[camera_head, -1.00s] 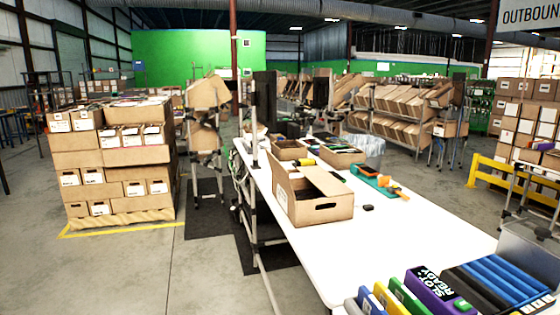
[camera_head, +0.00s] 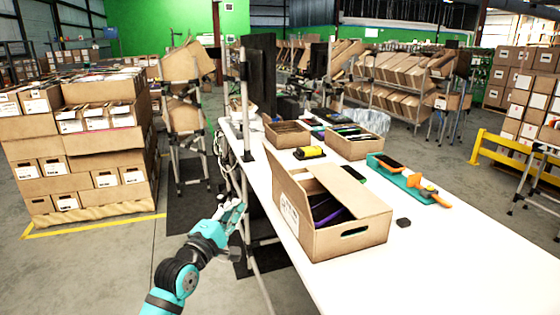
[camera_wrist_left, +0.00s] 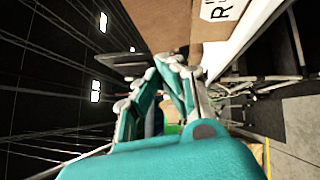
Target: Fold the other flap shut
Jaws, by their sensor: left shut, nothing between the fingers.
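An open brown carton (camera_head: 345,240) stands on the white table, with a hand hole in its near end and dark and purple items inside. One flap (camera_head: 341,187) lies folded inward over part of the opening. The other flap (camera_head: 282,172) stands up along the left side. My left gripper (camera_head: 238,208) is shut and empty, off the table's left edge, to the left of the carton and apart from it. In the left wrist view its fingers (camera_wrist_left: 160,75) come together below a brown cardboard face (camera_wrist_left: 165,22) with a printed label. My right gripper is not in view.
On the white table (camera_head: 440,270), smaller open boxes (camera_head: 288,134), a yellow-black tool (camera_head: 309,152), a teal tray with orange tools (camera_head: 410,180) and a small black block (camera_head: 403,222) lie beyond and right of the carton. A metal post (camera_head: 245,100) rises at the table's left edge. The table's front right is clear.

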